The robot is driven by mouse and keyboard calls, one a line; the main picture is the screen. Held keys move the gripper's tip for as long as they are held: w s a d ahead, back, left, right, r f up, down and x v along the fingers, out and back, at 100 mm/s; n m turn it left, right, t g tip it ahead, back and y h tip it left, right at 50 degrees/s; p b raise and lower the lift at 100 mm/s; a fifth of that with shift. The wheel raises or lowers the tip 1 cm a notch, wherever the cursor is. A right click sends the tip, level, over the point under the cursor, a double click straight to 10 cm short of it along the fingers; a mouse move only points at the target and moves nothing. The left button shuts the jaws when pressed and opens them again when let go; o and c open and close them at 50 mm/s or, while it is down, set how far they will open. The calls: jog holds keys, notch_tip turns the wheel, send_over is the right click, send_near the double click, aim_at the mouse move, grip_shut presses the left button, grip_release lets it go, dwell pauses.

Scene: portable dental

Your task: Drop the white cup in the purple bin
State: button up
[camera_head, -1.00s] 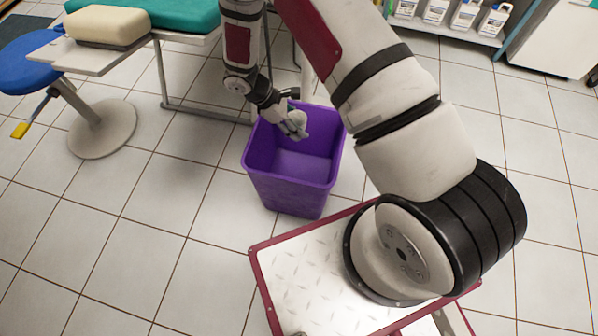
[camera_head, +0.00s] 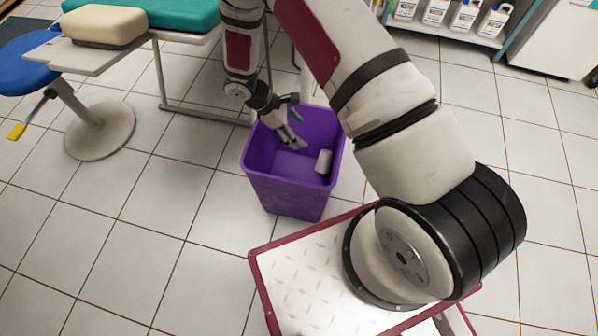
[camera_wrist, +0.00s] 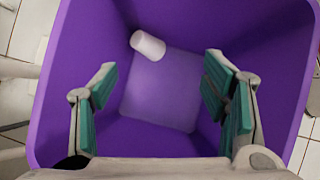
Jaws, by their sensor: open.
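The white cup (camera_head: 324,161) is inside the purple bin (camera_head: 285,193), toward its right side in the head view. In the wrist view the cup (camera_wrist: 148,45) lies tilted at the far side of the bin's floor, apart from the fingers. My gripper (camera_head: 297,141) reaches down into the bin's opening from the back left. In the wrist view my gripper (camera_wrist: 162,90) is open and empty, its green-padded fingers spread wide over the bin (camera_wrist: 75,60). Whether the cup is resting or still falling cannot be told.
A treatment bench with a beige cushion (camera_head: 103,25) stands at the upper left beside a blue stool (camera_head: 30,68). A shelf with several white bottles (camera_head: 465,14) is at the top right. Tiled floor (camera_head: 140,220) left of the bin is clear.

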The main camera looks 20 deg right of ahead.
jog(key=v, duration=1.2)
jog(key=s+d+r+m+y, duration=0.15)
jog(key=s+r, duration=0.25)
jog(key=r, duration=0.5)
jog(key=s+d+r+m, duration=0.3)
jog(key=s+r, duration=0.1)
jog(key=r, duration=0.5)
jog(key=s+d+r+m+y, duration=0.1)
jog(key=s+d+r+m, duration=0.15)
jog(key=r, duration=0.65)
jog(key=s+a+r+m+t+y, duration=0.1)
jog(key=s+r+m+y, duration=0.2)
jog(key=s, duration=0.9)
jog(key=s+r+m+t+y, duration=0.1)
jog(key=s+r+m+t, duration=0.2)
jog(key=s, duration=0.9)
notch_tip(320, 180, up, 30)
jog(key=t+p, duration=0.2)
jog(key=p, duration=2.6)
jog(key=shift+d+m+t+p, duration=0.2)
jog(key=shift+m+t+p, duration=0.1)
jog(key=shift+m, duration=0.1)
